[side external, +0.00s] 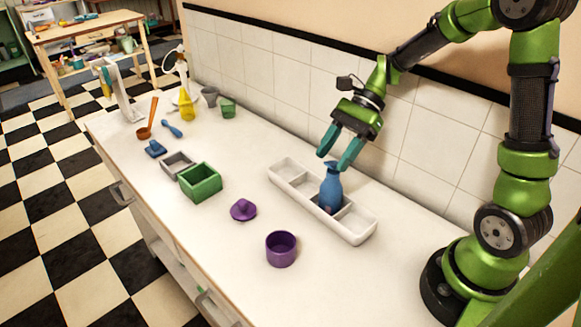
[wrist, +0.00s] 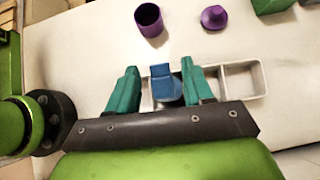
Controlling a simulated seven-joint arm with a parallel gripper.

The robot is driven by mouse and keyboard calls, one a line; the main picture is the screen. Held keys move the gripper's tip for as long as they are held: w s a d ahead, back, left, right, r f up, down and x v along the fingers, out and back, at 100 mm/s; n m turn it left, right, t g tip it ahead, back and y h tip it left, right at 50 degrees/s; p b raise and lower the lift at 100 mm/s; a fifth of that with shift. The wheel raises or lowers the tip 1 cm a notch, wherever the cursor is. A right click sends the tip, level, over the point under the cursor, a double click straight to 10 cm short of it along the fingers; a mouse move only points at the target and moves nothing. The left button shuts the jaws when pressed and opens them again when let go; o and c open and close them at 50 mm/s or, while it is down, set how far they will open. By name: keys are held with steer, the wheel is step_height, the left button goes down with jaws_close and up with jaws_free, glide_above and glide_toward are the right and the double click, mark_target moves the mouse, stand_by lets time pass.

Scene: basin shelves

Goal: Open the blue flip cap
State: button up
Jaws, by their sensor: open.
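A blue bottle (side external: 331,190) stands upright in the middle compartment of a white divided tray (side external: 362,231). Its blue flip cap (side external: 333,170) is at the top, and I cannot tell in the side view whether it is open. In the wrist view the top of the blue cap (wrist: 161,70) shows between my fingers, with part of the bottle below it. My gripper (side external: 336,160) is open just above the bottle, with teal fingers apart. In the wrist view the gripper (wrist: 160,78) has one finger on each side of the cap, with gaps between.
A purple cup (side external: 281,250) and a purple lid (side external: 243,210) lie in front of the tray. A green box (side external: 200,183), a grey box (side external: 178,165) and a yellow flask (side external: 187,104) stand farther left. The tiled wall (side external: 300,90) runs behind the counter.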

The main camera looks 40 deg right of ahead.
steer(key=r, duration=0.2)
steer(key=s+r, duration=0.1)
steer(key=shift+r, duration=0.4)
steer(key=s+r, duration=0.1)
steer(key=s, duration=1.4)
steer(key=shift+d, duration=0.2)
